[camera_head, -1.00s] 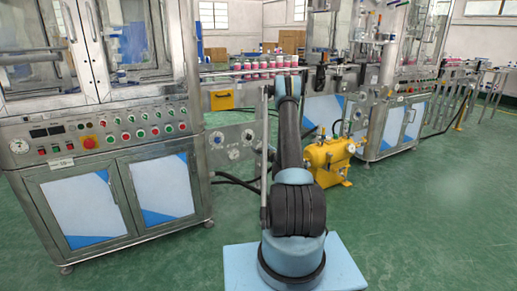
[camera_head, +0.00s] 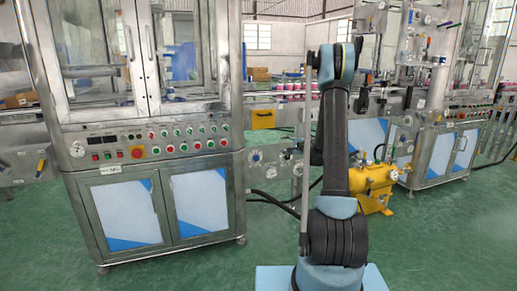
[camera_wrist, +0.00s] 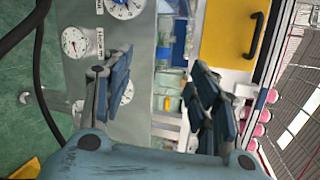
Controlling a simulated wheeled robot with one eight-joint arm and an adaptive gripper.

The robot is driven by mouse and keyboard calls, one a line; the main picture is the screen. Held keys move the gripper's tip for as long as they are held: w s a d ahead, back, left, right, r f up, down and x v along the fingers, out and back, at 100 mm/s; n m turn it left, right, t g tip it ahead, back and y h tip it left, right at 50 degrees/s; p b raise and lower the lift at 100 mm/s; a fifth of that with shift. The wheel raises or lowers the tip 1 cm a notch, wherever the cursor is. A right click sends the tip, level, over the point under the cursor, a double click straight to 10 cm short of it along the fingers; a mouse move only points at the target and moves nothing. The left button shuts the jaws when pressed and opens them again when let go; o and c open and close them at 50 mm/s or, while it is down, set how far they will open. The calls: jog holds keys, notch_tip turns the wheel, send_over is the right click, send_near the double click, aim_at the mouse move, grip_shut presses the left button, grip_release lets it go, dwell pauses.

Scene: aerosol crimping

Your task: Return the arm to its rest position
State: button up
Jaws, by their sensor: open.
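My arm (camera_head: 334,140) stands raised in the middle of the head view, its upper links nearly vertical. My gripper (camera_wrist: 160,82) shows in the wrist view with its two dark fingers spread apart and nothing between them. Beyond the fingers, in the wrist view, are a grey panel with round gauges (camera_wrist: 75,42) and a yellow panel with a black handle (camera_wrist: 230,35).
A steel machine cabinet (camera_head: 155,205) with a button panel stands left of my arm. A yellow pump-like unit (camera_head: 373,186) stands behind it to the right, beside another machine (camera_head: 440,150). Pink cans (camera_wrist: 262,115) show at right in the wrist view. Green floor (camera_head: 455,245) is clear at lower right.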

jog(key=s+a+r+n+g+h, duration=0.1)
jog(key=s+a+r+n+g, duration=0.15)
jog(key=s, duration=0.65)
jog(key=s+a+r+n+g, duration=0.1)
jog(key=s+r+n, duration=0.25)
jog(key=s, duration=0.65)
jog(key=s+a+r+n+g+h, duration=0.1)
jog(key=s+a+r+n+g, duration=0.15)
jog(key=s, duration=0.65)
jog(key=s+d+f+n+g+h, duration=0.1)
jog(key=s+d+f+n+h, duration=0.1)
jog(key=s, duration=0.9)
jog(key=s+d+f+n+g+h, duration=0.2)
jog(key=s+d+f, duration=0.1)
jog(key=s, duration=0.8)
jog(key=s+d+f+n+g+h, duration=0.1)
jog(key=s+d+f+n, duration=0.1)
jog(key=s, duration=0.9)
jog(key=shift+s+d+f+g+h, duration=0.35)
jog(key=shift+d+f, duration=0.4)
jog(key=shift+d, duration=0.4)
jog(key=shift+w+f, duration=0.2)
jog(key=shift+w, duration=0.15)
